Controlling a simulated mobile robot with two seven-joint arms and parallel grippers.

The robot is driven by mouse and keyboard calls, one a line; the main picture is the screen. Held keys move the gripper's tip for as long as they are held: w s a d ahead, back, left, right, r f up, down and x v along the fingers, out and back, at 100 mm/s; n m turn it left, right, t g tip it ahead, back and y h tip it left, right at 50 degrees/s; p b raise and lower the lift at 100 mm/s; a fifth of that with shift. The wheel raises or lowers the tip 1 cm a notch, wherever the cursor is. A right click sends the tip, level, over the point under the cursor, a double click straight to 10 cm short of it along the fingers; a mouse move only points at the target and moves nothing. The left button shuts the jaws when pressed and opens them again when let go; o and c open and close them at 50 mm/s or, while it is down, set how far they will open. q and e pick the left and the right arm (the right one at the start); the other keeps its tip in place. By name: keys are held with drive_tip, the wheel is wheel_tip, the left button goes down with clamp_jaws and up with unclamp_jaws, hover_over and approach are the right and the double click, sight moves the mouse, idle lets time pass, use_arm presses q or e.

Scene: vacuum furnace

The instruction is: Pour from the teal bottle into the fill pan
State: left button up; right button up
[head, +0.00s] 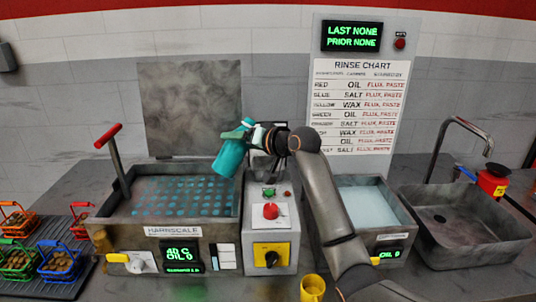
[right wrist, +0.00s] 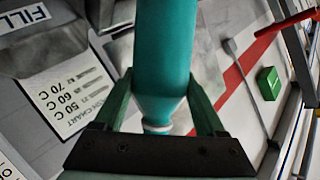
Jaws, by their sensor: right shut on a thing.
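The teal bottle (head: 229,158) is tilted in the head view, held in the air above the right part of the left tank. My right gripper (head: 240,133) is shut on it near its narrow end. In the right wrist view the green fingers (right wrist: 163,105) stand on both sides of the bottle (right wrist: 165,50), with its pale neck ring close to the palm. A grey thing with a label reading "FILL" (right wrist: 25,19) shows at the upper left there, partly cut off; it looks like the fill pan. I cannot clearly pick it out in the head view. My left gripper is not in view.
The left tank (head: 160,233) has a red-handled lever (head: 108,137). A control box (head: 270,235) with a red button stands beside it. Right are a tank of pale liquid (head: 370,203) and a sink (head: 465,225). Small baskets (head: 60,262) sit at left; a yellow cup (head: 313,288) is in front.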

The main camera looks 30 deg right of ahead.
drive_tip(key=shift+a+r+n+h+p, duration=0.4)
drive_tip(key=shift+r+n+p, duration=0.05)
drive_tip(key=shift+n+p, duration=0.3)
drive_tip(key=shift+w+a+f+n+h+b, duration=0.15)
drive_tip(key=shift+a+n+h, duration=0.15)
drive_tip(key=shift+n, duration=0.25)
drive_tip(key=shift+s+a+f+n+h+b, duration=0.1)
drive_tip(key=shift+a+n+h+b, duration=0.05)
drive_tip(key=shift+n+h, duration=0.3)
drive_tip(key=shift+a+f+n+h, duration=0.15)
drive_tip(key=shift+f+n+h, duration=0.05)
drive_tip(key=shift+n+h, duration=0.4)
idle(1.7)
